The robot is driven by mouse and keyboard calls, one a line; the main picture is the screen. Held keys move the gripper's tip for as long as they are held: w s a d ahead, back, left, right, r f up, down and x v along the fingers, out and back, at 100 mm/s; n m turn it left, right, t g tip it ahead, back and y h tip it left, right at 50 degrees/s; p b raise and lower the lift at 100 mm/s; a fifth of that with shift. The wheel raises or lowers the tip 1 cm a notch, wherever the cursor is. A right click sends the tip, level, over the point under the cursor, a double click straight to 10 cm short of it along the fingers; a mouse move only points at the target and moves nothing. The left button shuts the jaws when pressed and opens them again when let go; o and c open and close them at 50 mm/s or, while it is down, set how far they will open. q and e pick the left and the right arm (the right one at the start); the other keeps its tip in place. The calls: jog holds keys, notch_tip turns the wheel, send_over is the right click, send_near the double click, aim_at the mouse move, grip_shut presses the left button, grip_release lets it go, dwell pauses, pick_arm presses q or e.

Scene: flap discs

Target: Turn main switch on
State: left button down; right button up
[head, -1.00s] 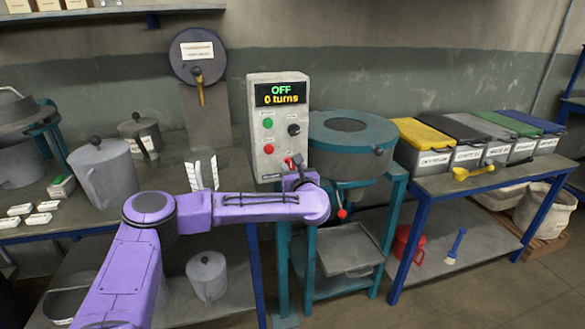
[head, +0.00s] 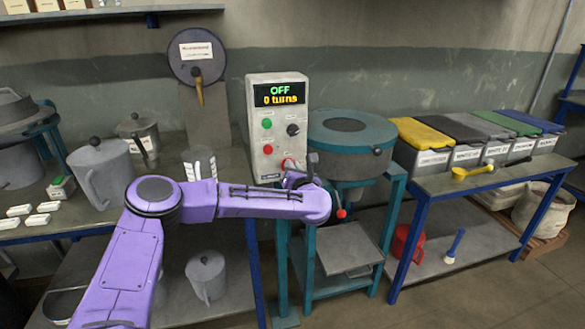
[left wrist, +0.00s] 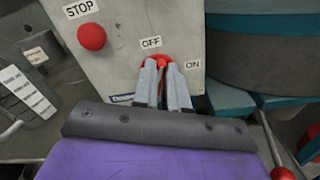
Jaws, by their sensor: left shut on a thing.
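The control box (head: 277,125) stands upright beside the round teal-and-grey mixer, and its display (head: 279,94) reads OFF and 0 turns. The main switch is a red rotary knob low on the box's front; it shows in the left wrist view (left wrist: 158,60) below the OFF label, with the ON label to its right. My left gripper (left wrist: 163,75) is shut on this knob, its fingertips covering most of it. In the head view, my purple left arm reaches in front of the box's lower part. My right gripper is not in view.
The mixer (head: 350,150) on its teal stand is right of the box. Green and red buttons sit above the switch. Grey jugs (head: 100,172) stand on the left bench. Lidded bins (head: 425,148) and a yellow scoop (head: 473,172) are on the right bench.

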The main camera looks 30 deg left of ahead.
pick_arm(q)
jog(key=shift+w+d+f+m+p, duration=0.15)
jog(key=shift+m+p, duration=0.55)
jog(key=shift+m, duration=1.5)
jog(key=shift+f+m+p, duration=0.15)
jog(key=shift+m+p, duration=0.5)
jog(key=shift+m, duration=1.55)
jog(key=shift+w+d+f+m+p, duration=0.15)
jog(key=shift+m+p, duration=0.55)
jog(key=shift+m, duration=1.5)
jog(key=shift+a+f, duration=0.1)
jog(key=c, duration=1.2)
grip_release()
jog(key=shift+s, duration=0.1)
jog(key=shift+o, duration=0.2)
